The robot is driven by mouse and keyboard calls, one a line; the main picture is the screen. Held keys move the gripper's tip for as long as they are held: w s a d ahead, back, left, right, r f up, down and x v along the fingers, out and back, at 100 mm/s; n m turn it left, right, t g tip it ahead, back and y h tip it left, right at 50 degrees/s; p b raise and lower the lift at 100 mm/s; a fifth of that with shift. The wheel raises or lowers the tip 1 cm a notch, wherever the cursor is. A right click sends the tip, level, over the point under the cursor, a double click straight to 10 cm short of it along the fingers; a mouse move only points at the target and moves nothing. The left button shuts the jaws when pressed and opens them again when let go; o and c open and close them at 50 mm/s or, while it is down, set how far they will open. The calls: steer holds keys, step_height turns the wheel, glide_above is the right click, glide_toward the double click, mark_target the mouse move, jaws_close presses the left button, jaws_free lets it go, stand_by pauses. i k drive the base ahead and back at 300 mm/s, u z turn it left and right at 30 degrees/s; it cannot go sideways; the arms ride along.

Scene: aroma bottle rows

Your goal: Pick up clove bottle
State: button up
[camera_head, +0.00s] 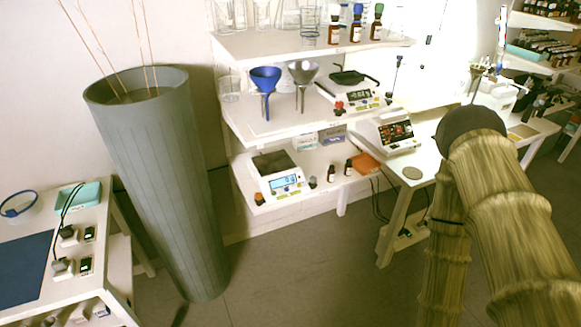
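Two small dark bottles (331,173) (348,168) stand on the lowest shelf. Rows of dark bottles (548,48) fill the rack at the far right. The labels are too small to read, so I cannot tell which bottle is clove. A thick bamboo-textured arm, apparently mine, fills the right foreground, but my gripper does not show.
A tall grey ribbed cylinder (165,180) with thin sticks stands left of the shelves. A blue funnel (265,80), scales (278,178) and glassware crowd the shelves (300,45). A white table (120,240) stands at left. The middle floor (300,270) is clear.

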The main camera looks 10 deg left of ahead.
mark_target(330, 176)
steer(key=u, duration=0.15)
steer(key=i, duration=1)
steer(key=z, duration=0.25)
